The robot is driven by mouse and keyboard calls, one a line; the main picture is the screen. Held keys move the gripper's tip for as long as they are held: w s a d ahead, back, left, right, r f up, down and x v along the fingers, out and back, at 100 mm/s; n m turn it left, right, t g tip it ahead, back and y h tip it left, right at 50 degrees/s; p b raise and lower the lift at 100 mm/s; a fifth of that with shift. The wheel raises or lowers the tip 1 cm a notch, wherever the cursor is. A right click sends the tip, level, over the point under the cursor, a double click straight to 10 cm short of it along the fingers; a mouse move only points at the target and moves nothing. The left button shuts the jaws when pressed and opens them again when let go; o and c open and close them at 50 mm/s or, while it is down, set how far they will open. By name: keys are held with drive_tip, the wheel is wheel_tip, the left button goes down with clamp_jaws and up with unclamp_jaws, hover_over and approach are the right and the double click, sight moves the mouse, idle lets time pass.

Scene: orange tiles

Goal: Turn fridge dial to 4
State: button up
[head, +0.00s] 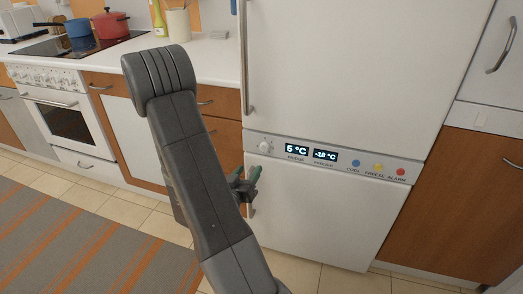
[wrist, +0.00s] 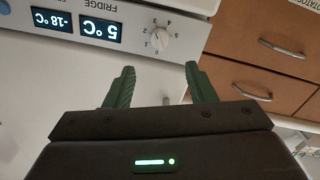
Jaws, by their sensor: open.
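The fridge dial (head: 265,147) is a small white knob at the left end of the control strip on the white fridge-freezer (head: 340,80). In the wrist view the dial (wrist: 158,40) appears upside down with numbers around it. The setting it points to is too small to read surely. The fridge display (head: 296,149) beside it reads 5 °C. My gripper (head: 249,178) is open and empty, below and left of the dial, apart from it. In the wrist view its two green fingers (wrist: 158,80) point toward the panel, with the dial beyond them.
The freezer display (head: 325,155) reads -18 °C. Blue, yellow and red buttons (head: 401,172) sit further right on the strip. A vertical door handle (head: 248,60) is above the dial. Wooden drawers (head: 225,135) stand left of the fridge. A stove with pots is at the far left.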

sight(262, 151)
drive_tip(key=x, duration=1.1)
drive_tip(key=shift+w, duration=0.1)
drive_tip(key=shift+c, duration=0.2)
drive_tip(key=c, duration=0.9)
